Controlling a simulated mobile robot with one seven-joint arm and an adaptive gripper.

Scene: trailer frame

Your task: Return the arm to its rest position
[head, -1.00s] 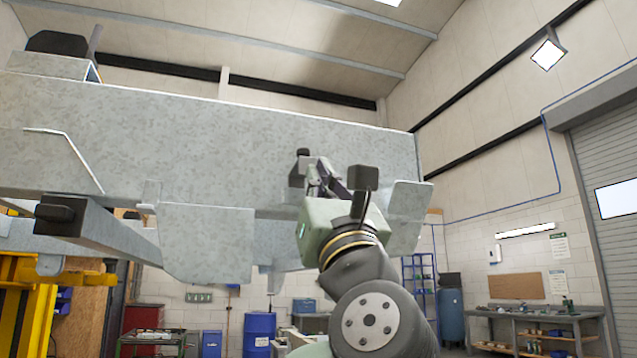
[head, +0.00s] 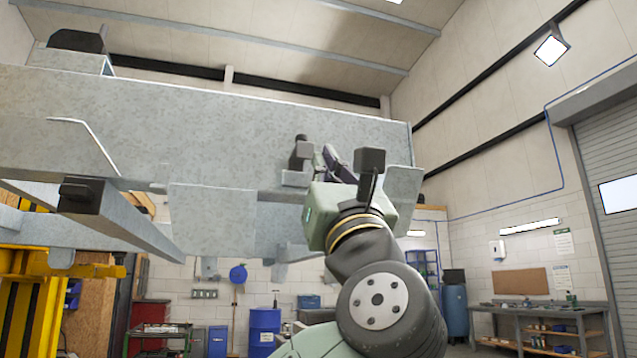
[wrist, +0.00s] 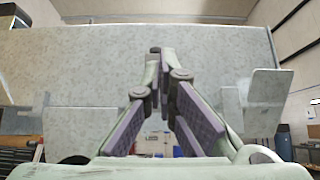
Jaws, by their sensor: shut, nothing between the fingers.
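My gripper (head: 326,156) is raised in front of the grey galvanised trailer frame (head: 210,120) in the head view. Its fingers point up and away from me toward the frame's broad side. In the wrist view my gripper (wrist: 161,52) has its fingertips drawn together with nothing between them. The frame's side (wrist: 80,70) fills the background behind them. Whether the fingertips touch the frame cannot be told from these views. My arm rises from the bottom of the head view, bent at the wrist.
A beam with a dark end (head: 82,193) juts out at left, near a yellow stand (head: 30,310). A hanging plate (head: 212,225) and a bracket (head: 403,192) are close to the arm. Open room shows at right, before the workbench (head: 540,315).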

